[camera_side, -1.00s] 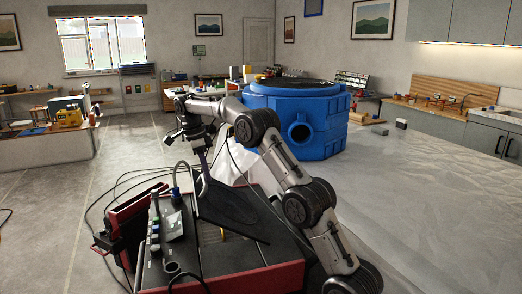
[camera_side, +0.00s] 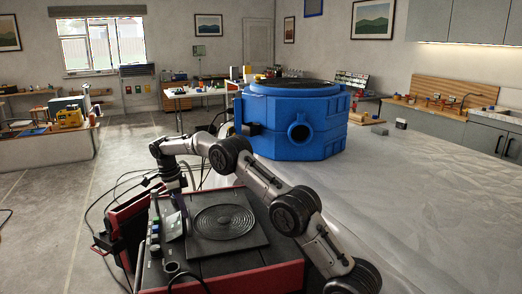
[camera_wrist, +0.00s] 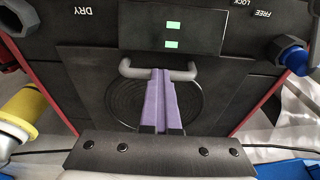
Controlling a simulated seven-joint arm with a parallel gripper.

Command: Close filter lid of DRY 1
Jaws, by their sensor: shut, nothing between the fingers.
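The dryer's filter lid (camera_side: 222,221) is a square black panel with concentric rings. It lies flat on top of the black and red dryer unit (camera_side: 215,265) in the side view. In the wrist view the ringed lid (camera_wrist: 103,100) is behind my fingers, with a grey bar handle (camera_wrist: 185,73) at its upper edge. My gripper (camera_wrist: 161,73) has purple fingers, shut and empty, with the tips over the middle of the handle. Whether they touch it I cannot tell. In the side view my gripper's lower end is mostly hidden. The label "DRY" (camera_wrist: 81,10) reads upside down.
A display (camera_wrist: 174,30) with two green squares sits above the handle. A blue knob (camera_wrist: 293,57) is by the upside-down LOCK and FREE labels. A yellow part (camera_wrist: 22,112) is at left. A large blue tank (camera_side: 300,125) stands behind; cables hang at the unit's left.

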